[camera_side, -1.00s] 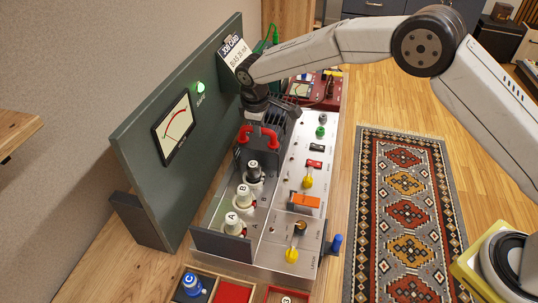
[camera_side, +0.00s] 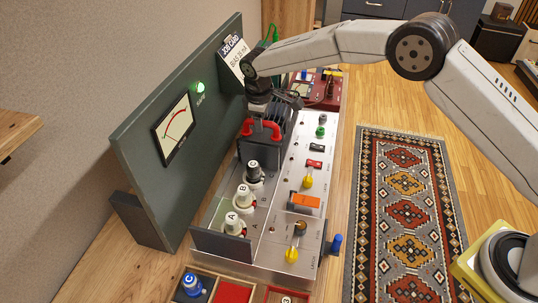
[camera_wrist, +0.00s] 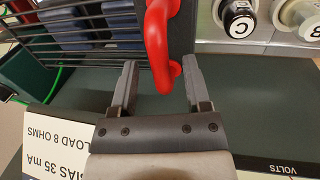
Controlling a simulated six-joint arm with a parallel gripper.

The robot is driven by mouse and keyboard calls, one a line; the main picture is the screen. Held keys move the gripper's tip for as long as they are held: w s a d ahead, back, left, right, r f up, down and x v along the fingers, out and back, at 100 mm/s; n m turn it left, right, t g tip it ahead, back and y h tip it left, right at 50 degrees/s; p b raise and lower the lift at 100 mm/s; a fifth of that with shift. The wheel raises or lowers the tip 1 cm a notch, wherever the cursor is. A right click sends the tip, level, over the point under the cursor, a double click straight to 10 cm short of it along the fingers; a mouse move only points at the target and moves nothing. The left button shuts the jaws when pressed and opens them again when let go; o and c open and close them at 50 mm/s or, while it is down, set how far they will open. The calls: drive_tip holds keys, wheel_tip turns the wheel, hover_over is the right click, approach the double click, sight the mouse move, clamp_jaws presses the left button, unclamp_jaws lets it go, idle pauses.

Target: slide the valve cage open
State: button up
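The valve cage (camera_wrist: 75,32) is a black barred cage with a red handle (camera_wrist: 160,45) on its front. In the side view, the cage (camera_side: 290,108) stands at the back of the metal chassis, with its red handle (camera_side: 274,130) facing forward, behind valve C. My gripper (camera_wrist: 160,72) is open, one finger on each side of the handle, with visible gaps. In the side view, my gripper (camera_side: 258,97) is just above and behind the handle, and its fingers are largely hidden. Dark blue cylinders (camera_wrist: 88,15) show behind the bars.
Valves A (camera_side: 233,222), B (camera_side: 243,197) and C (camera_side: 254,174) stand in front of the cage. The green meter panel (camera_side: 150,185) rises along the left. Knobs and an orange switch (camera_side: 304,201) line the right strip. Parts trays (camera_side: 233,292) lie at the front.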

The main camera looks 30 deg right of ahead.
wheel_tip(320, 180, up, 8)
drive_tip(key=s+a, duration=0.1)
drive_tip(key=shift+f, duration=0.2)
idle(0.5)
drive_tip(key=s+d+f+m, duration=0.1)
drive_tip(key=s+d+m, duration=0.2)
drive_tip(key=s, duration=0.7)
drive_tip(key=s+d+f+m+y, duration=0.1)
drive_tip(key=s+d+m, duration=0.2)
drive_tip(key=s+d, duration=0.4)
drive_tip(key=s+d+f+m+t, duration=0.1)
drive_tip(key=s+d+m, duration=0.2)
drive_tip(key=s, duration=1)
drive_tip(key=d, duration=0.3)
drive_tip(key=shift+s+f+y, duration=0.25)
drive_tip(key=shift+s+y, duration=0.05)
drive_tip(key=shift+s, duration=0.1)
